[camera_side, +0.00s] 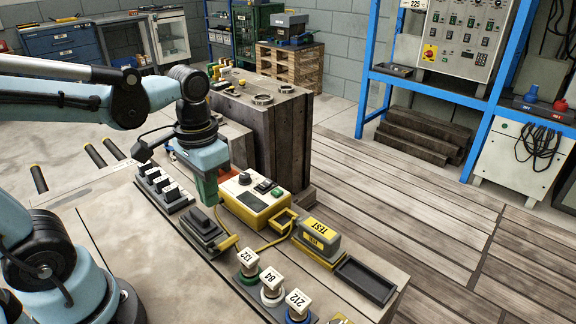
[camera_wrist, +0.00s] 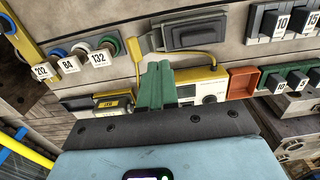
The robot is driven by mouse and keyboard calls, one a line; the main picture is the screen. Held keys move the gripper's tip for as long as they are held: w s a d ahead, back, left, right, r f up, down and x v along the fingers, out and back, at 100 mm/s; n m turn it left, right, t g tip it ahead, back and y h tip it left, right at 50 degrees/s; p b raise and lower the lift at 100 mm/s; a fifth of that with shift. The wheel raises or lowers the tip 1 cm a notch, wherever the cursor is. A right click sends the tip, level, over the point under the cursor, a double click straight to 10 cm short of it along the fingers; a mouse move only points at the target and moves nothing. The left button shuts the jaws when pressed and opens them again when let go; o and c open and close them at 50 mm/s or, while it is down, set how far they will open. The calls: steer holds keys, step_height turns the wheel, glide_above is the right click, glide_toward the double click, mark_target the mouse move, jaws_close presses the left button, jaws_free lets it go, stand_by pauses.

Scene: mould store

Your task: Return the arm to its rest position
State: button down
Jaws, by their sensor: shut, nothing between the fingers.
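My gripper (camera_side: 206,203) hangs fingers-down over the bench (camera_side: 130,235), beside a yellow instrument box (camera_side: 250,212) with a white face. Its green fingers are together and hold nothing; in the wrist view the fingers (camera_wrist: 157,85) show closed, partly covering the instrument box (camera_wrist: 211,91). My arm reaches in from the left of the side view, bent down at the wrist. I cannot tell the exact height of the fingertips over the bench.
Near my gripper are a row of dark blocks (camera_side: 163,188), a dark device (camera_side: 203,230) and an orange bin (camera_wrist: 241,82). A TEST block (camera_side: 318,238), an empty black tray (camera_side: 365,280) and numbered knobs (camera_side: 271,280) lie right. Large mould blocks (camera_side: 268,140) stand behind.

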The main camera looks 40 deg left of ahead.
steer(key=shift+r, duration=0.5)
steer(key=w+t, duration=0.1)
steer(key=t, duration=0.1)
steer(key=w+t, duration=0.1)
steer(key=t, duration=0.1)
steer(key=w+t, duration=0.1)
steer(key=t, duration=0.2)
steer(key=shift+w+d+r, duration=0.2)
